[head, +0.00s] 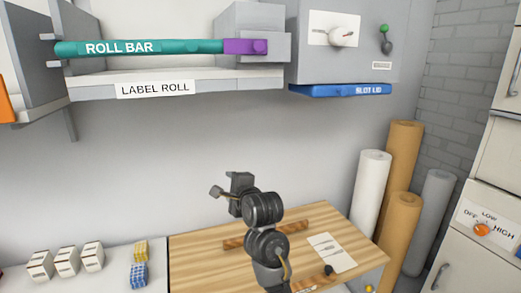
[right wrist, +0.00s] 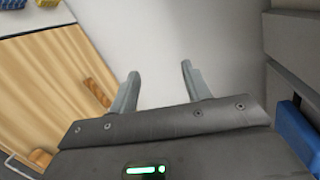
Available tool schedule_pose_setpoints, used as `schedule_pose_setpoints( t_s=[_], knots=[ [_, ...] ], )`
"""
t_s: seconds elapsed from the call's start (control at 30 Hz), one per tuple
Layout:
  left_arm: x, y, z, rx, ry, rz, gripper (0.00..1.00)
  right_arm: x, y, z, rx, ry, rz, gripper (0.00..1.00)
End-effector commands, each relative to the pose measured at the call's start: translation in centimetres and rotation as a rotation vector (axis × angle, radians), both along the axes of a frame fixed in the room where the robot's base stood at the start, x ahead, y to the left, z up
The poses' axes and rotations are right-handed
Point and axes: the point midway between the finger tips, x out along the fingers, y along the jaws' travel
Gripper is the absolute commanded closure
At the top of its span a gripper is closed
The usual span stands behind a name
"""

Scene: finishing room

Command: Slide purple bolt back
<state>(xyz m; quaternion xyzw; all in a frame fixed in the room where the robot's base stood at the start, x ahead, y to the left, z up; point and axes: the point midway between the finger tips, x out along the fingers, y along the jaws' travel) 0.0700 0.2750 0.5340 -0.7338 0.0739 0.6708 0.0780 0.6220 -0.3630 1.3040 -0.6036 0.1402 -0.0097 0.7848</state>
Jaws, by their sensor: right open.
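The purple bolt (head: 245,47) sits at the right end of the teal roll bar (head: 140,48), in front of a grey block (head: 262,18) on the wall unit. A small knob shows on the bolt's right part. My right gripper (head: 228,188) is well below the bolt, raised in front of the wall over the wooden table. In the right wrist view its two fingers (right wrist: 158,85) are apart with nothing between them. The bolt does not show in the right wrist view. My left gripper is in neither view.
A label roll shelf (head: 230,79) lies under the bar. A blue slot lid (head: 340,90) juts out at right, below a grey box with a dial (head: 342,37). Rolls (head: 371,190) stand by the table (head: 200,250). The wall below the shelf is clear.

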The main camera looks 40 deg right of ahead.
Motion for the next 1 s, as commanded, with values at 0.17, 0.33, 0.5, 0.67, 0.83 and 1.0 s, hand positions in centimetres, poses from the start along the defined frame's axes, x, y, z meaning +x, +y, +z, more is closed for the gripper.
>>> schedule_pose_setpoints(
  t_s=[0.17,0.33,0.5,0.67,0.83,1.0],
  knots=[
    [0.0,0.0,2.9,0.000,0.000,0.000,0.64,-5.5,-2.9,20.5,0.555,-0.455,-0.084,0.52],
    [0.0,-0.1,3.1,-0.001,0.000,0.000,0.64,-9.7,-4.8,29.1,0.955,-0.718,-0.046,0.52],
    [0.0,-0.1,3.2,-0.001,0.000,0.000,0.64,-11.7,-5.6,32.4,1.138,-0.826,-0.004,0.52],
    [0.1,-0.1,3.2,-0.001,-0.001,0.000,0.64,-12.0,-5.8,32.9,1.170,-0.842,0.004,0.52],
    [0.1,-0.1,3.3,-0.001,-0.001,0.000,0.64,-11.4,-6.0,33.2,1.172,-0.843,0.006,0.52],
    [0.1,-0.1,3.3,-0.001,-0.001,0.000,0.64,-10.0,-6.4,33.8,1.175,-0.841,0.008,0.52]
  ],
)
